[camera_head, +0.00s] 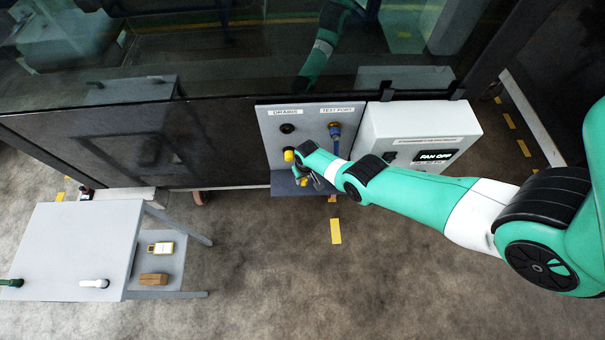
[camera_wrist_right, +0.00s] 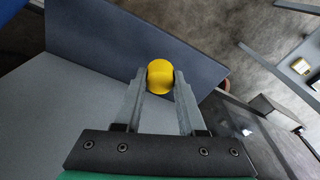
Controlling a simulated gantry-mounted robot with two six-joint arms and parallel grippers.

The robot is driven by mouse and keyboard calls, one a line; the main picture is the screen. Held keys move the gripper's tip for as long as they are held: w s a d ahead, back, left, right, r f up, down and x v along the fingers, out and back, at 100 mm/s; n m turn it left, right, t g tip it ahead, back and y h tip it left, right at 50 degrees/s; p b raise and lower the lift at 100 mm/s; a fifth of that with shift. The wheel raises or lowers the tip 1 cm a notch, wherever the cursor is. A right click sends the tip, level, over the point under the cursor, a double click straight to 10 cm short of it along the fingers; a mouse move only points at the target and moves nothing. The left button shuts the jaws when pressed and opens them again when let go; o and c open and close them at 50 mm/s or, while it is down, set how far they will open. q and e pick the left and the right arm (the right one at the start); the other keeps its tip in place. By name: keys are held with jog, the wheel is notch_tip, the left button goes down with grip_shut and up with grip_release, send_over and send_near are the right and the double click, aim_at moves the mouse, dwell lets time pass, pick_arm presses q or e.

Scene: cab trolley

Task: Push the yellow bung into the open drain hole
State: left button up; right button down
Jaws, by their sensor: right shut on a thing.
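The yellow bung (camera_wrist_right: 160,77) is between the fingertips of my right gripper (camera_wrist_right: 160,85), which is shut on it. In the head view this bung (camera_head: 303,181) shows as a small yellow patch near my right gripper (camera_head: 311,180), low in front of the panel and over its shelf. The open drain hole (camera_head: 287,128) is a dark round opening under the DRAINS label on the grey panel (camera_head: 264,145). The bung is apart from the hole and lower. Another yellow piece (camera_head: 289,154) sits on the panel below the hole. My left gripper is not in view.
The blue-grey shelf (camera_head: 284,189) juts out below the panel. A test port (camera_head: 334,129) with a blue hose is right of the hole. A white fan box (camera_head: 412,125) stands further right. A grey trolley (camera_head: 75,240) stands at the lower left; the floor between is clear.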

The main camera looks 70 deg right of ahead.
pick_arm(q)
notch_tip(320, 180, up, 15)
jog(key=p, duration=1.2)
jog(key=shift+p, duration=0.4)
pick_arm(e)
jog(key=s+a+r, duration=0.7)
jog(key=a+r, duration=0.1)
jog(key=a, duration=0.2)
jog(key=shift+s+r, duration=0.2)
jog(key=shift+s, duration=0.2)
